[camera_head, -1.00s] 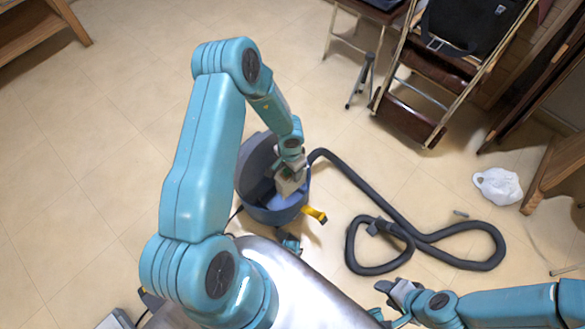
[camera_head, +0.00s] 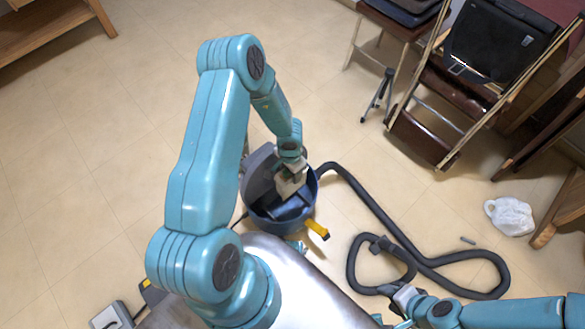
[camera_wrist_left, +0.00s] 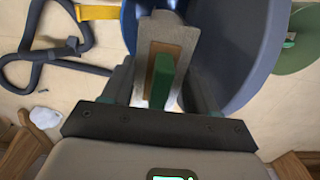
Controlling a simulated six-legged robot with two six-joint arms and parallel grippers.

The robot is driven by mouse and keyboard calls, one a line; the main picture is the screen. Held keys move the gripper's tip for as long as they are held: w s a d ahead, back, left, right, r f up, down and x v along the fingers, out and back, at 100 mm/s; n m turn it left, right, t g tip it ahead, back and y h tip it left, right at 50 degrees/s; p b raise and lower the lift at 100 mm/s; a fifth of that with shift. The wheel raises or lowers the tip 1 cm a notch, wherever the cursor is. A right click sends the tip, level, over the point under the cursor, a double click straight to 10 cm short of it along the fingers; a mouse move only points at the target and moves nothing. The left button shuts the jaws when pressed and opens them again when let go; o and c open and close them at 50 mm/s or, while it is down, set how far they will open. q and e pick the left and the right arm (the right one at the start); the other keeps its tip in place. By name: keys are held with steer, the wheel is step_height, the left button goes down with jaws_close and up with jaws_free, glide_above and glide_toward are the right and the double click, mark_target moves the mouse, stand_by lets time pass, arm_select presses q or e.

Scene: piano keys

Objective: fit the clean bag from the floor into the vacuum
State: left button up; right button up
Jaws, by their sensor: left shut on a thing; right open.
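The vacuum (camera_head: 283,219) is an open, round blue tub on the floor with a yellow latch (camera_head: 317,229) and a dark hose (camera_head: 370,195). My left gripper (camera_head: 291,170) reaches down into its opening, shut on a pale beige bag (camera_head: 290,187). My right gripper (camera_head: 400,295) is open near the hose loop, apart from the vacuum.
The hose loops across the floor right of the vacuum. A crumpled white bag (camera_head: 511,216) lies at the right near wooden furniture. A folding chair (camera_head: 425,135) and small tripod (camera_head: 378,95) stand behind.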

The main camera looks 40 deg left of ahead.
arm_select(q)
steer(key=shift+a+r, duration=0.15)
steer(key=shift+s+a+r+p, duration=0.2)
steer(key=shift+s+a+p, duration=0.05)
steer(key=shift+s+p, duration=0.15)
steer(key=shift+f, duration=0.1)
step_height(320, 180, down, 5)
steer(key=b, duration=0.7)
stand_by(0.4)
steer(key=shift+p, duration=0.5)
stand_by(0.3)
